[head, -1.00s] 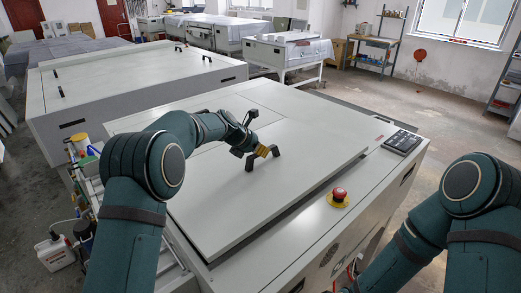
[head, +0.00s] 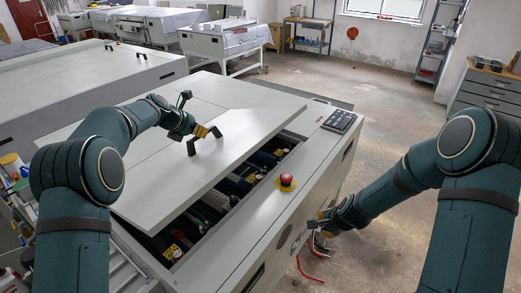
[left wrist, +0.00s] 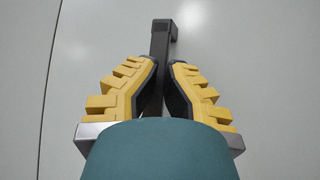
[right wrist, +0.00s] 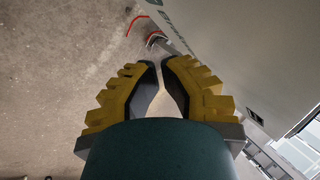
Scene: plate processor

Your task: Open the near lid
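The near lid (head: 195,150) is the pale top panel of the nearest machine. It is tilted, with its front edge raised off the body and dark machinery (head: 225,195) showing in the gap. My left gripper (head: 207,132) is at the black lid handle (head: 205,139). In the left wrist view the fingers (left wrist: 163,70) close around the handle bar (left wrist: 160,42). My right gripper (head: 318,226) is low beside the machine's front side. In the right wrist view its fingertips (right wrist: 158,64) nearly meet, with nothing clearly held.
A red emergency button (head: 286,180) and a black keypad (head: 340,121) sit on the machine's front rim. A red cable (head: 306,268) hangs or lies by the front side. Another long machine (head: 80,85) stands behind to the left. The floor at right is open.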

